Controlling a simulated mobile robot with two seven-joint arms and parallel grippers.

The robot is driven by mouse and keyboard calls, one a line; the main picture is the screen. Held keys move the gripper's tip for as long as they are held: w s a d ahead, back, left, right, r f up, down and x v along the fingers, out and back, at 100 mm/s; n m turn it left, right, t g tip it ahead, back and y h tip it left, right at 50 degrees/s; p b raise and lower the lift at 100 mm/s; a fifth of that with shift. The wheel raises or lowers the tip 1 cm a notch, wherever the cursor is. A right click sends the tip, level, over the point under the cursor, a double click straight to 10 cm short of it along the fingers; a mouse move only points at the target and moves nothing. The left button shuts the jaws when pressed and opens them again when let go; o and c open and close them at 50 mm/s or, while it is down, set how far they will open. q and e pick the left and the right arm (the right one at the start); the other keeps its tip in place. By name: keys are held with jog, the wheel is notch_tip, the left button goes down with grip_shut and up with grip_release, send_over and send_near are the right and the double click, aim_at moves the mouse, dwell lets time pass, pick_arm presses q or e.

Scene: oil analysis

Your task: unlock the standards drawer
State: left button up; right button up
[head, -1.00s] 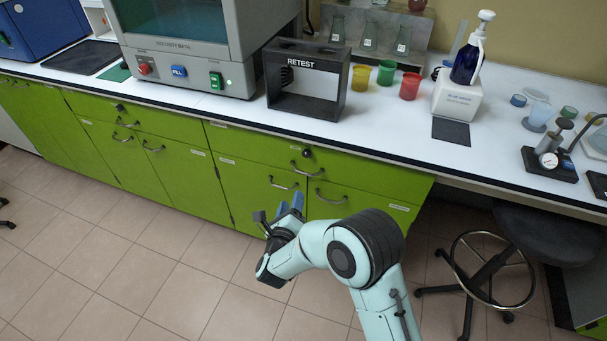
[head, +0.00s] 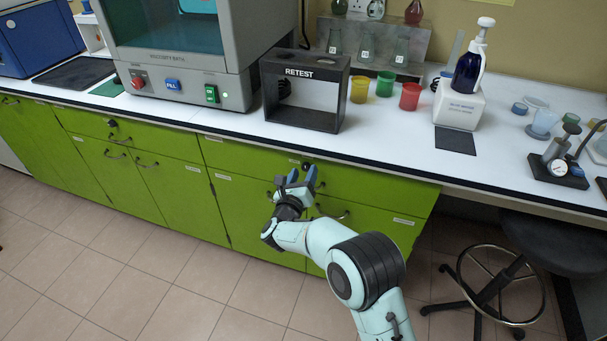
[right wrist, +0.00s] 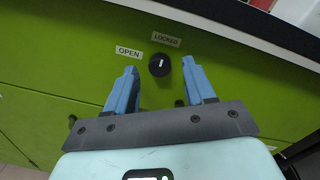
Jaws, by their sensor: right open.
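The standards drawer is a green drawer front (head: 365,184) under the counter edge. Its round black lock knob (right wrist: 159,65) has a white mark and sits between an OPEN label (right wrist: 129,52) on the left and a LOCKED label (right wrist: 166,39) above. The white mark looks nearly upright, towards LOCKED. In the head view the knob (head: 307,165) shows just beyond my right gripper (head: 296,179). That gripper is open and empty, with its blue fingers pointing at the drawer front. In the right wrist view the fingers (right wrist: 160,87) frame the knob from either side, apart from it.
Above is the white counter (head: 395,140) with a black RETEST box (head: 305,121), coloured cups (head: 385,83) and a viscosity bath (head: 190,65). Green cupboard doors (head: 240,207) with handles lie below. A stool (head: 545,245) stands at the right. The tiled floor in front is clear.

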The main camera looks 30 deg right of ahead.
jog(key=shift+w+d, duration=0.35)
jog(key=shift+d, duration=0.05)
grip_shut()
